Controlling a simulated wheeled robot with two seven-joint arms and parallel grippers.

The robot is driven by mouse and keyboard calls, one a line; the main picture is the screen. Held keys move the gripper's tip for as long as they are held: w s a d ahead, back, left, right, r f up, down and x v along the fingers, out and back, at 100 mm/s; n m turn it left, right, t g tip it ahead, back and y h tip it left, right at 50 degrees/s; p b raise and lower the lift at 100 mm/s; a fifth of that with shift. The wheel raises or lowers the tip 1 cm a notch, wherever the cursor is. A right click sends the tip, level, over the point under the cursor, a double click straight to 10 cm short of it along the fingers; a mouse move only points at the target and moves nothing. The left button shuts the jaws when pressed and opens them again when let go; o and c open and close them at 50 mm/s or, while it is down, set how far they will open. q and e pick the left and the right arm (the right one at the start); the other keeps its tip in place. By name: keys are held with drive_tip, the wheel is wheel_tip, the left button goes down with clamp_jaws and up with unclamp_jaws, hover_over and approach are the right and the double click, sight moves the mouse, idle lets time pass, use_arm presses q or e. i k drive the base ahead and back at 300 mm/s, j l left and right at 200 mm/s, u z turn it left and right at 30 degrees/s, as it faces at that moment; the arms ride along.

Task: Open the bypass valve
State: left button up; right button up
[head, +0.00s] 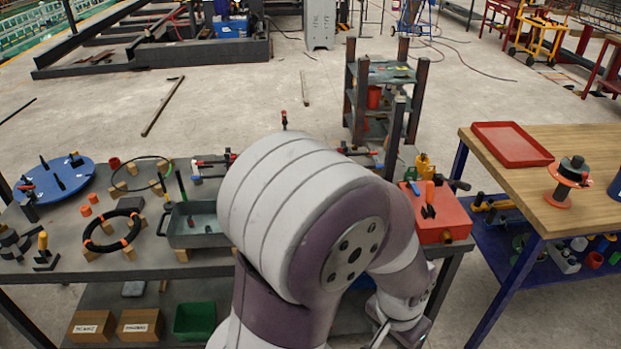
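No part is legibly marked as the bypass valve, and I cannot tell which fitting it is. Red-handled fittings (198,163) lie at the back of the dark workbench. A yellow fitting (425,166) and a dark lever stand at a red box (452,221) on the bench's right end. My large grey arm, seemingly the left, rises in front of the bench and hides its middle. Its wrist bends down on the right, in front of the bench edge. My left gripper (383,327) is only partly visible there; its fingers are unclear. My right gripper is not in view.
The dark workbench (100,265) holds a blue disc (57,180), a black ring (112,231) and a grey tray (190,240). A wooden-topped table (560,150) with a red tray (511,144) stands right. A small rack (360,90) stands behind.

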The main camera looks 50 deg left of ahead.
sight(414, 188)
drive_tip(key=i+j+u, duration=0.8)
drive_tip(key=i, duration=0.2)
